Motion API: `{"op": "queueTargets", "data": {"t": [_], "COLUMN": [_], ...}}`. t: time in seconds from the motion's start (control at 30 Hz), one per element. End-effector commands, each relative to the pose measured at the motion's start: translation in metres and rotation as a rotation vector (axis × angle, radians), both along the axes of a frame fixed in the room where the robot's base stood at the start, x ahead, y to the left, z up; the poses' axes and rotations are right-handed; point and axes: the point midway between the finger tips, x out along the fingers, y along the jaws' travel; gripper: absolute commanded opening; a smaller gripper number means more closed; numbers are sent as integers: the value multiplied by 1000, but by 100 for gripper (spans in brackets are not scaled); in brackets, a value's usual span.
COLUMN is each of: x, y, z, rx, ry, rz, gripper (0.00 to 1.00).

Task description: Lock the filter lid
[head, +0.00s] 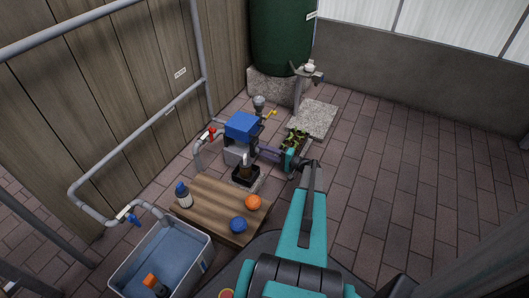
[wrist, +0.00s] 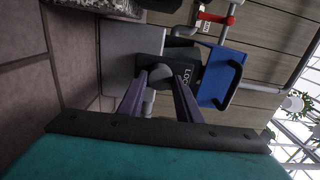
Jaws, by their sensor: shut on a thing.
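The filter has a blue lid (head: 242,124), which appears to sit on top of the dark and grey filter body (head: 238,154). In the wrist view, turned sideways, the blue lid (wrist: 221,76) lies to the right of a dark part (wrist: 187,67) with partly hidden lettering that starts "LOC". My gripper (head: 263,153) reaches the filter's right side, below the lid. In the wrist view my gripper's purple fingers (wrist: 161,80) are shut on a small grey lever or knob (wrist: 154,98). The fingers hide part of it.
A wooden table (head: 218,199) holds a blue-capped bottle (head: 183,196), an orange ball (head: 253,202) and a blue ball (head: 238,224). A grey tub (head: 160,262) stands at lower left. Pipes with a red valve (head: 211,134) run left of the filter. Plants (head: 297,138) stand behind my gripper. Brick floor at right is clear.

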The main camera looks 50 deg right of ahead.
Motion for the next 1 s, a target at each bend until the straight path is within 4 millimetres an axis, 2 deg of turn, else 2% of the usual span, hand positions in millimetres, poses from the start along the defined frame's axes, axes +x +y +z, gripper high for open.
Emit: {"op": "queueTargets", "data": {"t": [0.03, 0.07, 0.13, 0.17, 0.63, 0.87, 1.0], "x": [-1, -1, -1, -1, -7, -32, -53], "y": [0, 0, 0, 0, -3, -10, -16], "z": [0, 0, 0, 0, 1, 2, 3], "rx": [-1, -1, 0, 0, 1, 1, 1], "ry": [0, 0, 0, 0, 0, 1, 0], "rz": [-1, -1, -1, -1, -2, -3, -4], "gripper": [9, 37, 48, 50, 50, 50, 50]}}
